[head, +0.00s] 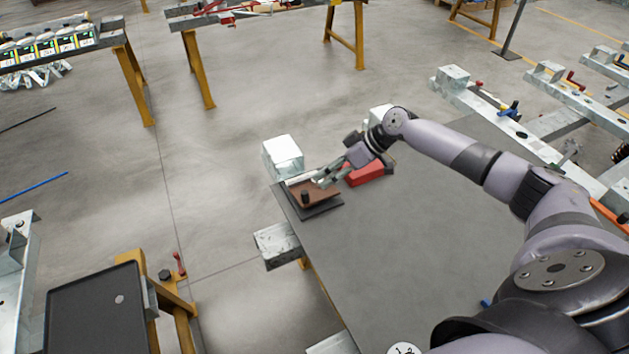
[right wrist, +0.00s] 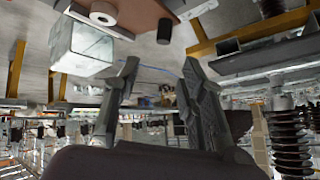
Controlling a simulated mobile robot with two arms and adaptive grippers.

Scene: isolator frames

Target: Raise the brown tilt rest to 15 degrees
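The brown tilt rest (head: 322,190) sits on a dark base plate (head: 318,211) at the left corner of the grey table. A black knob (head: 305,196) stands at its near left side. The brown panel looks nearly flat; its exact angle cannot be read. My right gripper (head: 326,177) is just above the panel's far edge; contact cannot be told. In the right wrist view my right gripper (right wrist: 158,66) has its fingers apart with nothing between them. There the brown rest (right wrist: 140,14) and the knob (right wrist: 165,31) show at the top edge. My left gripper is not in view.
A pale metal box (head: 283,155) stands behind the rest, and a red block (head: 368,174) lies to its right, under my wrist. The grey table (head: 400,250) is otherwise largely clear. A dark tray (head: 97,310) is at lower left, across a floor gap.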

